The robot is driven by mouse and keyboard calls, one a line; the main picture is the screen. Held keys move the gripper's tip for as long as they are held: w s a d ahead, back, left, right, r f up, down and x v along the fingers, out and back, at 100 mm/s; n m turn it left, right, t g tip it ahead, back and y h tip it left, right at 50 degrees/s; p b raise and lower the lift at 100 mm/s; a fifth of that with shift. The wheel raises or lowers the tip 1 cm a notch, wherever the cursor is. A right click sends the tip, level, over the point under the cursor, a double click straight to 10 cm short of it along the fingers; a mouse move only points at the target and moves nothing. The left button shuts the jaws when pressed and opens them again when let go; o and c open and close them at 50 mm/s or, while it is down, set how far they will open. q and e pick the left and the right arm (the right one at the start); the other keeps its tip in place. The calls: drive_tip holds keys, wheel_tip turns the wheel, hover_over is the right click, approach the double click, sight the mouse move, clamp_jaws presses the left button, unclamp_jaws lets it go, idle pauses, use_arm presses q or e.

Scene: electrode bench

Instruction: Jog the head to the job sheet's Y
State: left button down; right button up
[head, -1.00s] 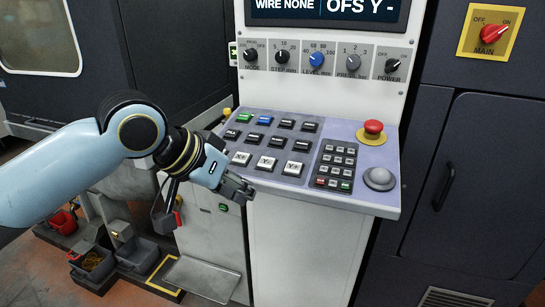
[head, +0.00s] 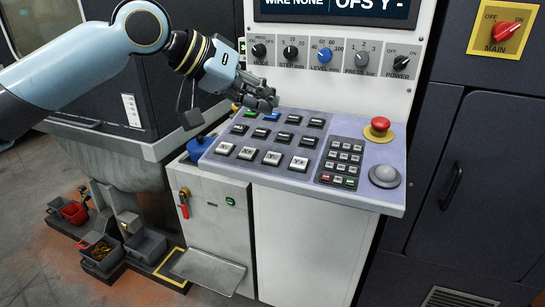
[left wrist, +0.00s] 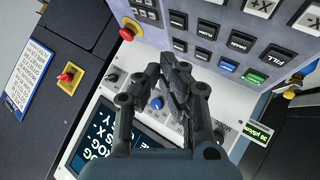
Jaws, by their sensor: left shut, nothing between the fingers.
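My left gripper (head: 264,98) is shut and empty, just above the back edge of the sloped key panel (head: 330,125). In the left wrist view its fingers (left wrist: 172,68) are together, in front of the dark keys. White jog keys line the panel's front row; the rightmost (head: 299,163) seems to read Y+, with another white key (head: 272,158) beside it. The screen (head: 335,8) shows WIRE NONE and OFS Y -, cut off at the top. A printed sheet (left wrist: 30,75) with a blue border shows in the left wrist view; its text is too small to read.
Dials (head: 324,56) line the upright face behind the panel. A red mushroom button (head: 380,126), a grey dome (head: 384,176) and a keypad (head: 342,160) sit on the panel's right. A red MAIN switch (head: 505,31) is on the right cabinet. Bins stand at lower left.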

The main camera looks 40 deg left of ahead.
use_arm(q)
drive_tip(key=b, duration=0.7)
hover_over(270, 157)
drive_tip(key=f, duration=0.6)
drive_tip(key=shift+s+f, duration=0.25)
drive_tip(key=shift+s, duration=0.1)
drive_tip(key=shift+w+f+b, duration=0.25)
drive_tip(key=shift+f+b, duration=0.2)
drive_tip(key=shift+f, duration=0.55)
drive_tip(key=shift+f, duration=0.1)
drive_tip(key=shift+w+f, duration=0.1)
drive_tip(key=shift+f, duration=0.15)
